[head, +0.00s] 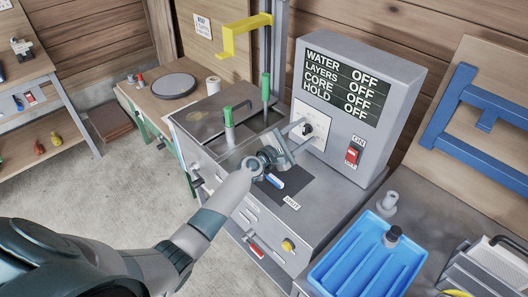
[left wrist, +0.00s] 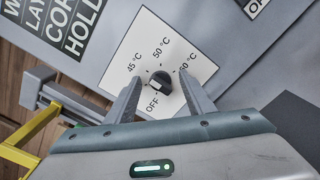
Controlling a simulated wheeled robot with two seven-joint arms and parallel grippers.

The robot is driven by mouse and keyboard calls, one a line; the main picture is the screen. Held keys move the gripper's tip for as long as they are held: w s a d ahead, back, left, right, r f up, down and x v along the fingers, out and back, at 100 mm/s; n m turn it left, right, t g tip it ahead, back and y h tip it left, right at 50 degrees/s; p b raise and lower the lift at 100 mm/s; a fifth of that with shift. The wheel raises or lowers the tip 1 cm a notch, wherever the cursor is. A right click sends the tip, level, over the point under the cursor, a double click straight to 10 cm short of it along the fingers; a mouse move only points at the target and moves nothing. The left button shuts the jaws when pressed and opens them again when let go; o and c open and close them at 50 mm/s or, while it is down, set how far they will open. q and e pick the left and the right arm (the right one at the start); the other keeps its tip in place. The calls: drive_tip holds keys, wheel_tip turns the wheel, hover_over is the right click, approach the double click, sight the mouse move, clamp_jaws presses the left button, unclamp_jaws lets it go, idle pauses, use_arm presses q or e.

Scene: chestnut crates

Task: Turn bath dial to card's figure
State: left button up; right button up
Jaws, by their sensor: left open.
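The bath dial (left wrist: 160,80) is a black knob on a white plate (left wrist: 178,45) marked OFF, 45 °C, 50 °C and 60 °C. Its pale mark appears to point toward OFF. In the head view the dial (head: 307,129) is on the front of the grey control box. My left gripper (head: 296,138) is open in front of it; in the left wrist view its fingers (left wrist: 160,76) stand either side of the knob, contact unclear. A white card (head: 202,26) hangs on the back wall; its small print is unreadable. My right gripper is out of view.
The box's black display (head: 342,87) reads WATER, LAYERS, CORE and HOLD, all OFF. A red switch (head: 352,155) is to the right of the dial. Green-handled tools (head: 228,117) stand left of my gripper. A blue tray (head: 368,262) lies at front right.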

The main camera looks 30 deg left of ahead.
use_arm(q)
drive_tip(key=n+p, duration=0.1)
drive_tip(key=n, duration=0.1)
drive_tip(key=n+p, duration=0.1)
drive_tip(key=n, duration=0.1)
drive_tip(key=n+p, duration=0.1)
drive_tip(key=n, duration=0.1)
drive_tip(key=shift+a+r+n, duration=0.2)
drive_tip(key=shift+r+n, duration=0.05)
drive_tip(key=shift+n, duration=0.15)
drive_tip(key=s+a+n, duration=0.2)
drive_tip(key=s, duration=0.3)
drive_tip(key=s+a+n, duration=0.2)
drive_tip(key=s, duration=0.3)
drive_tip(key=s+a+n, duration=0.1)
drive_tip(key=s, duration=0.4)
drive_tip(key=shift+a+f+n, duration=0.25)
drive_tip(key=shift+a+n, duration=0.15)
drive_tip(key=shift+s+a+r, duration=0.1)
drive_tip(key=shift+s+a, duration=0.1)
drive_tip(key=shift+s, duration=0.4)
